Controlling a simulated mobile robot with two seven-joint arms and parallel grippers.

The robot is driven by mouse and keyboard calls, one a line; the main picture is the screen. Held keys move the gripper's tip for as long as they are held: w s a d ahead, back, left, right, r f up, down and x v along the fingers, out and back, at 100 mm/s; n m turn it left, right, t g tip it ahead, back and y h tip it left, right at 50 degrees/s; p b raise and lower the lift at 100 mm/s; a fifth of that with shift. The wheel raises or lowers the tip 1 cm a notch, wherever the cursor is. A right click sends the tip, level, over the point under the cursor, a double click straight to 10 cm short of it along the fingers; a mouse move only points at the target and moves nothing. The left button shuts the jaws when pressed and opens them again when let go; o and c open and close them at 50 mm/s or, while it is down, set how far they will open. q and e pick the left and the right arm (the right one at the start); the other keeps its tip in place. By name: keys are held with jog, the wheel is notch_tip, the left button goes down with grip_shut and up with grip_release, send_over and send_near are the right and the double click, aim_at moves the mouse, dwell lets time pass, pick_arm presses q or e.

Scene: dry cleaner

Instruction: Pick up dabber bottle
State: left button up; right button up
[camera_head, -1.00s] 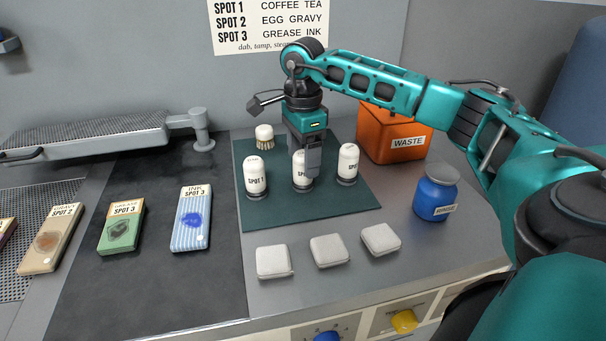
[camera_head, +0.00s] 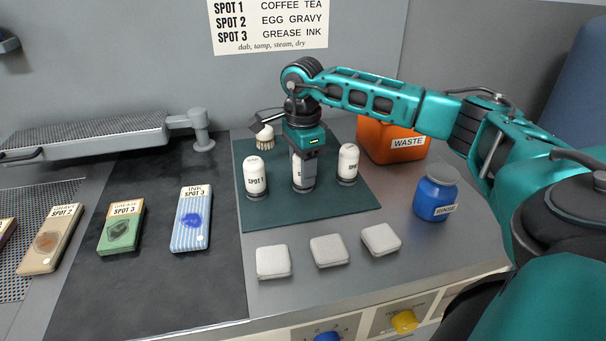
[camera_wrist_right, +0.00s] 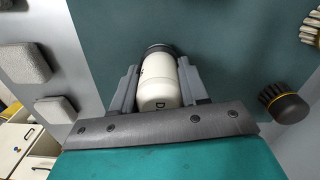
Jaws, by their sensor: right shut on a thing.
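Three white dabber bottles with dark ends stand on the dark green mat (camera_head: 325,206). The left bottle (camera_head: 255,175) reads SPOT 1, and the right bottle (camera_head: 348,163) stands apart from the gripper. My right gripper (camera_head: 304,172) is shut on the middle bottle (camera_head: 302,182), which is partly hidden by the fingers. In the right wrist view the middle bottle (camera_wrist_right: 159,82) lies between the two fingers of the right gripper (camera_wrist_right: 158,88), one on each side. Its dark end points away from the palm. My left gripper is not in view.
A brush (camera_head: 265,141) is behind the bottles. An orange waste bin (camera_head: 380,150) and a blue rinse jar (camera_head: 436,192) stand right. White pads (camera_head: 328,250) lie in front. Stained fabric swatches, including the blue striped one (camera_head: 192,218), lie left. A sign (camera_head: 268,25) hangs behind.

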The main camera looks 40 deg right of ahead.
jog(key=shift+c, duration=1.1)
jog(key=shift+r, duration=0.15)
